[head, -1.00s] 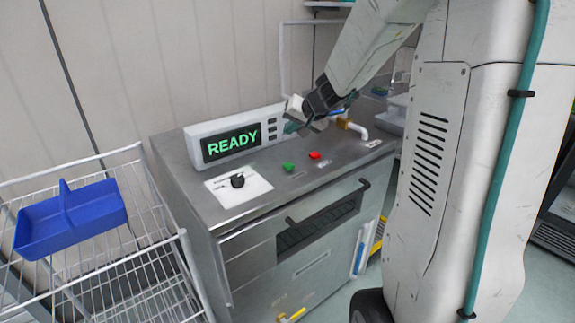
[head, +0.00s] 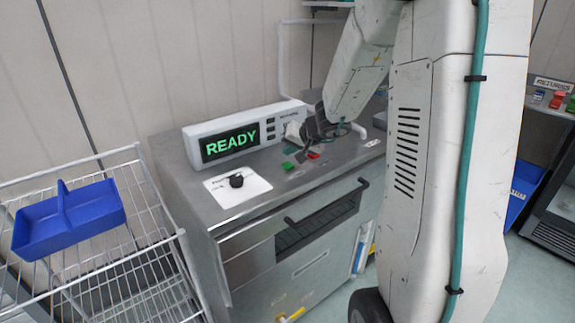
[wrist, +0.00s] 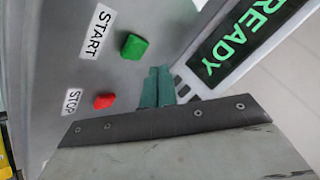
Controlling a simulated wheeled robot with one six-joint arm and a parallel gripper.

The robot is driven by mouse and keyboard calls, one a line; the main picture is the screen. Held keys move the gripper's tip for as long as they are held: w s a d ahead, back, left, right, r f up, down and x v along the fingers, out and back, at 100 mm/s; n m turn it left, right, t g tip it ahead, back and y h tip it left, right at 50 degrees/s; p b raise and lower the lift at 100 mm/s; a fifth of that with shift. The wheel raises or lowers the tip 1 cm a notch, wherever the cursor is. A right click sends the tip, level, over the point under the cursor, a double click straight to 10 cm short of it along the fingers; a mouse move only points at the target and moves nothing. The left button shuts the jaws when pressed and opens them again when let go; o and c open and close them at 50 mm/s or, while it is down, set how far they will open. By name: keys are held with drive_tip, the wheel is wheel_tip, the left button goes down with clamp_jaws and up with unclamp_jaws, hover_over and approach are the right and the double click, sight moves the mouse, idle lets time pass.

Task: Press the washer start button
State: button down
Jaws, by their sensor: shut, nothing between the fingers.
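The washer (head: 258,245) is a steel cabinet with a lit "READY" display (head: 231,142) on top, which also shows in the wrist view (wrist: 245,40). The green button (head: 287,165) is labelled START in the wrist view (wrist: 134,46). The red button (head: 313,155) is labelled STOP there (wrist: 104,101). My gripper (head: 302,154) is shut and empty, low over the panel, just behind the buttons. Its teal fingertips (wrist: 158,84) appear beside the green button in the wrist view, with a small gap between them in the picture. Their height above the panel is hard to judge.
A black knob (head: 237,181) on a white plate sits at the panel's front left. A wire rack (head: 110,255) with a blue divided bin (head: 70,220) stands to the left. The display housing rises behind the buttons. A shelf marked RETURNS is at the far right.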

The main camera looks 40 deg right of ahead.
sight(290, 166)
drive_tip(key=shift+f, duration=0.85)
drive_tip(key=shift+f, duration=0.1)
idle(1.4)
drive_tip(key=shift+f, duration=0.3)
drive_tip(key=shift+f, duration=0.45)
idle(0.6)
idle(0.3)
drive_tip(key=shift+r, duration=0.9)
drive_tip(key=shift+r, duration=2.5)
